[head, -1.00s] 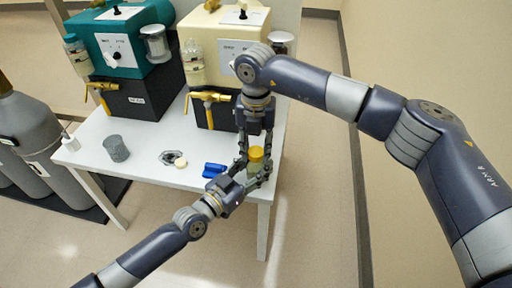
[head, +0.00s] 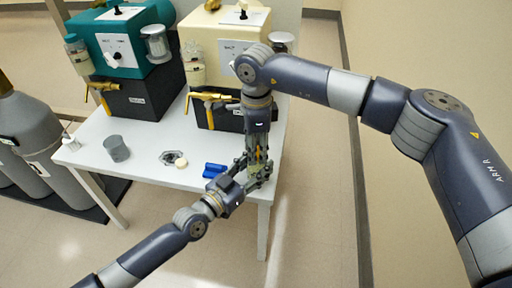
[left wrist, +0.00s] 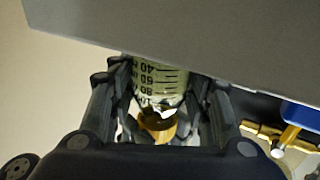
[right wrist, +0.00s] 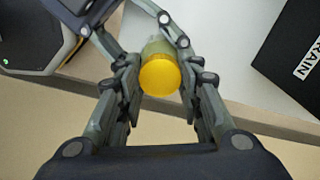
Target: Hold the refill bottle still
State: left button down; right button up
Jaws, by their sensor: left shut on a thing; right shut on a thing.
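The refill bottle is a clear, graduated bottle (left wrist: 158,78) with a yellow cap (right wrist: 160,75). My left gripper (head: 258,176) is shut around the bottle's body, one finger on each side in the left wrist view. The bottle looks upright near the table's front right corner. My right gripper (head: 257,155) comes down from above and is shut on the yellow cap. The fingers hide most of the bottle in the head view. Whether its base touches the table cannot be seen.
The white table (head: 120,180) also carries a blue object (head: 214,170), a grey cup (head: 116,148) and a small pale disc (head: 181,162). Teal (head: 130,35) and cream (head: 225,50) machines with brass taps stand behind. Grey cylinders (head: 30,130) stand at the left.

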jog(key=n, duration=0.5)
jog(key=shift+n, duration=0.3)
jog(key=n, duration=0.6)
jog(key=shift+n, duration=0.3)
jog(key=shift+r, duration=0.15)
jog(key=shift+r, duration=1)
jog(key=shift+r, duration=2)
pick_arm(q)
jog(key=c, duration=0.8)
grip_release()
jog(key=shift+o, duration=0.2)
